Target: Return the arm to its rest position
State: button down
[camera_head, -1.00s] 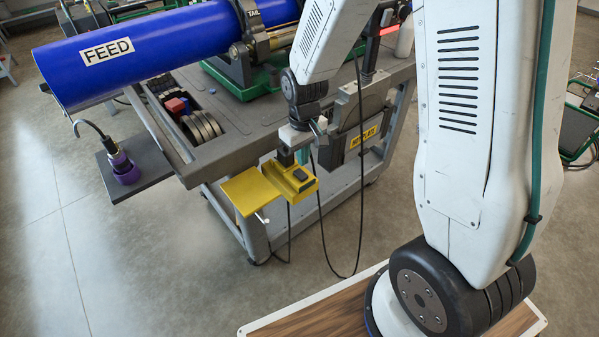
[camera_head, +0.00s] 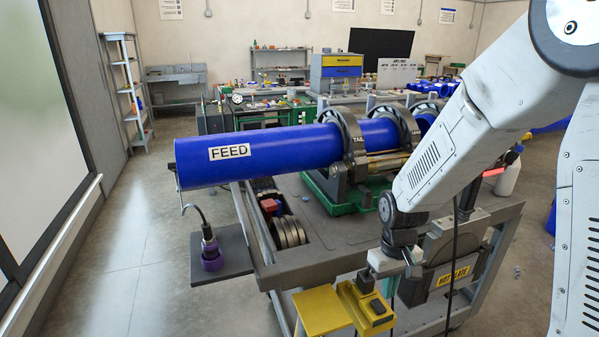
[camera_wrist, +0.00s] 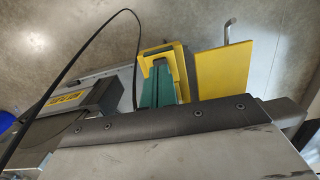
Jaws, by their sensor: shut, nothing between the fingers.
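My arm reaches in from the right in the head view and hangs down at the front of the cart. My gripper (camera_wrist: 161,68) shows its teal fingers closed together, with nothing held, in the wrist view. In the head view the fingers are small and partly hidden beside the yellow holder (camera_head: 364,308), which has a dark block on it. The wrist view shows the same yellow holder (camera_wrist: 178,50) around the fingertips in the picture; whether they touch it I cannot tell.
The hot plate (camera_head: 452,274) hangs close right of my wrist. A yellow plate (camera_head: 320,311) sits left of the holder. The cart (camera_head: 330,262) carries the blue FEED pipe (camera_head: 285,148) in clamps. A dark cable runs beside my gripper. Open floor lies left.

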jog(key=s+d+r+m+t, duration=0.1)
jog(key=s+r+m+t, duration=0.1)
jog(key=s+r, duration=2)
jog(key=shift+d+m, duration=0.3)
jog(key=shift+d, duration=0.1)
jog(key=shift+f, duration=0.1)
